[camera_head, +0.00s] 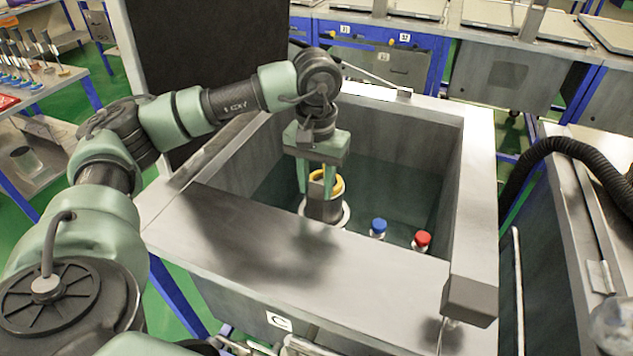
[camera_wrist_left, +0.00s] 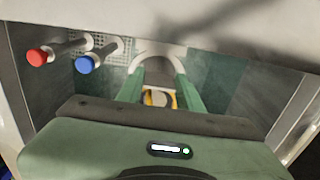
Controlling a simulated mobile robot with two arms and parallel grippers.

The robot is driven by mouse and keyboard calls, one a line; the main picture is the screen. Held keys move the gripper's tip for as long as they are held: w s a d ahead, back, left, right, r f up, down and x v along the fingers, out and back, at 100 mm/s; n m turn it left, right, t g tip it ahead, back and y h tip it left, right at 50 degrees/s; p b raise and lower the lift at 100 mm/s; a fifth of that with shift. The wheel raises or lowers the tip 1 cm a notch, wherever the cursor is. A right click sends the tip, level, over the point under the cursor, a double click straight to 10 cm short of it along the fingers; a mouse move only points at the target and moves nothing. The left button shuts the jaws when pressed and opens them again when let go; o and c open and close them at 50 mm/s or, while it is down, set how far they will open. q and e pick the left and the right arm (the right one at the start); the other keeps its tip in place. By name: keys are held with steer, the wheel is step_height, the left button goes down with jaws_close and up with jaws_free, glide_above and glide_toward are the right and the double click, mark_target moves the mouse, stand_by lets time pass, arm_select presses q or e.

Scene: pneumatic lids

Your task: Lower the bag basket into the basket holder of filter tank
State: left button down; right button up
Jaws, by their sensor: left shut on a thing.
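My left gripper (camera_head: 318,188) points straight down inside the open steel filter tank (camera_head: 455,220). It is shut on the bag basket (camera_head: 322,208), a dark cylinder with a yellow ring at its top. The white round rim of the basket holder (camera_head: 342,219) shows around the basket's lower part. I cannot tell how deep the basket sits in it. In the left wrist view the yellow ring (camera_wrist_left: 161,98) lies between my green fingers (camera_wrist_left: 160,93), with the pale holder rim (camera_wrist_left: 160,56) beyond. My right gripper is not in view.
A blue-capped valve (camera_head: 379,226) and a red-capped valve (camera_head: 422,239) stand in the tank, right of the holder. The tank's dark lid (camera_head: 195,45) stands open at the back left. A black hose (camera_head: 560,150) arches on the right. Several other tanks stand behind.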

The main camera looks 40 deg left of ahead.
mark_target(317, 212)
arm_select(q)
steer(key=shift+f+b, duration=2.1)
steer(key=shift+f, duration=0.5)
steer(key=shift+f+b, duration=0.95)
steer(key=shift+f, duration=0.15)
steer(key=shift+f+b, duration=0.55)
steer(key=shift+f, duration=0.05)
steer(key=c, duration=0.9)
jaws_free()
steer(key=shift+o, duration=0.2)
